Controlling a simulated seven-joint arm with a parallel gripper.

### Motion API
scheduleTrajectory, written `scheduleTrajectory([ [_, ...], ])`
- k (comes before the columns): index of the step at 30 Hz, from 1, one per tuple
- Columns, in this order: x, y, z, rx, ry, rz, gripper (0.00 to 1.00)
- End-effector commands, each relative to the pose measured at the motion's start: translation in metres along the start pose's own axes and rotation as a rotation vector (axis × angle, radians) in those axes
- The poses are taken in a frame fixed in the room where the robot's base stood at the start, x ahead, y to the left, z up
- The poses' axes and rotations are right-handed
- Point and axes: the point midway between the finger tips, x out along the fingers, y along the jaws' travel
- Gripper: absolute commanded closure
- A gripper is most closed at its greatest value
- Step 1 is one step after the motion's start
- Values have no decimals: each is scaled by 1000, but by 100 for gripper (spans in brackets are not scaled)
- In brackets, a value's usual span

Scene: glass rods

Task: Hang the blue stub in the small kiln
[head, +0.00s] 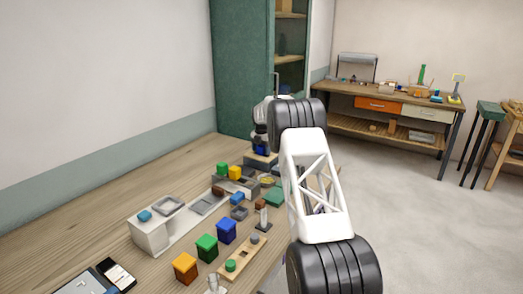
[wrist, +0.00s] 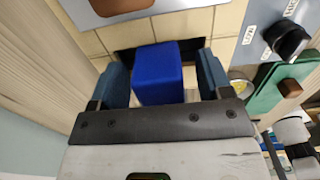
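A bright blue block (wrist: 158,75), which looks like the blue stub, stands between the two fingers of my gripper (wrist: 163,80) in the wrist view. It is close to the left finger, and a narrow gap shows at the right finger, so the gripper looks open around it. Beyond it is a pale tiled surface with a dark slot (wrist: 130,38), perhaps the small kiln. In the head view my gripper (head: 261,143) is at the far end of the bench, with the blue block (head: 261,150) just under it, above a low box (head: 259,161). The block's lower end is hidden.
A grey panel with a black knob (wrist: 287,42) and a green pad (wrist: 285,85) lie right of the fingers. Orange (head: 185,267), green (head: 207,247) and blue (head: 227,231) boxes stand nearer on the bench. A green cabinet (head: 238,80) rises behind.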

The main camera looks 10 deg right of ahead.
Motion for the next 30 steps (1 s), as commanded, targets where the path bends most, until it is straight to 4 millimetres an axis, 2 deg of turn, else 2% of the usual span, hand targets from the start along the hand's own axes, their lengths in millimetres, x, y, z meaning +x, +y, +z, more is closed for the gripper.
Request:
scheduleTrajectory([
  [8, 0, 0, 0, 0, 0, 0, 28],
  [14, -9, 0, 0, 0, -1, 1, 28],
  [30, -69, 0, 0, 0, 0, 0, 28],
])
